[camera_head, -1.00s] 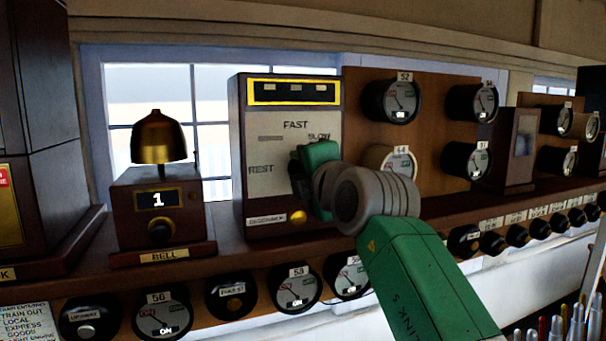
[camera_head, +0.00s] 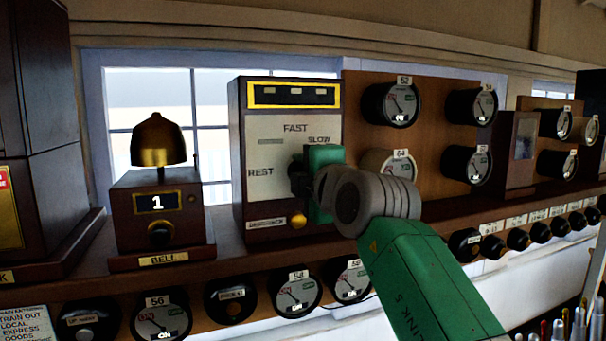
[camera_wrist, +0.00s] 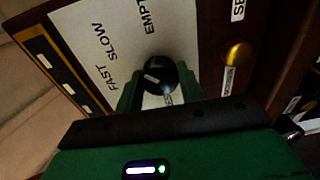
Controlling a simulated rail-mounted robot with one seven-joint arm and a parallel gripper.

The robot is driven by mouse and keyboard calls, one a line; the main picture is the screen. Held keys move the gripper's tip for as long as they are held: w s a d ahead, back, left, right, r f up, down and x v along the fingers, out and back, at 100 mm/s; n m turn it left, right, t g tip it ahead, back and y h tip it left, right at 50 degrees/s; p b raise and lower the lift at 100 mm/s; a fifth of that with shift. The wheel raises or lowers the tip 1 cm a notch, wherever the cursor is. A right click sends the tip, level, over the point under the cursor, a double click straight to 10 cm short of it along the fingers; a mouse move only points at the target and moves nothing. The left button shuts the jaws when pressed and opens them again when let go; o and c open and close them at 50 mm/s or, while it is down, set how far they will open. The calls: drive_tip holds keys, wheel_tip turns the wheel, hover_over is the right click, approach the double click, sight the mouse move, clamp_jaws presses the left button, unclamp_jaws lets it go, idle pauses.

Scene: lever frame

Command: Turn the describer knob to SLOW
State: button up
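The describer (camera_head: 270,150) is a tall brown case with a pale dial face and a yellow-framed strip at the top. FAST, SLOW and REST show in the head view. The black describer knob (camera_wrist: 160,73) shows in the wrist view with a short white mark, which slants roughly toward the FAST and SLOW lettering. My gripper (camera_wrist: 158,85) has a green finger on each side of the knob and appears shut on it. In the head view my gripper (camera_head: 318,180) covers the lower right of the dial and most of the knob.
A brass button (camera_head: 297,221) sits low on the describer. A brass bell on a box (camera_head: 160,205) stands to the left. Round dials (camera_head: 392,104) on a wooden board are close at the right. More dials and knobs line the shelf front.

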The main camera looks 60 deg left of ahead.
drive_tip(key=o, duration=0.4)
drive_tip(key=d, duration=0.2)
drive_tip(key=d+b, duration=0.1)
drive_tip(key=d, duration=0.2)
drive_tip(key=d+b, duration=0.1)
drive_tip(key=d, duration=0.1)
drive_tip(key=shift+s+d+r, duration=0.1)
drive_tip(key=shift+s+d, duration=0.15)
drive_tip(key=shift+d, duration=0.15)
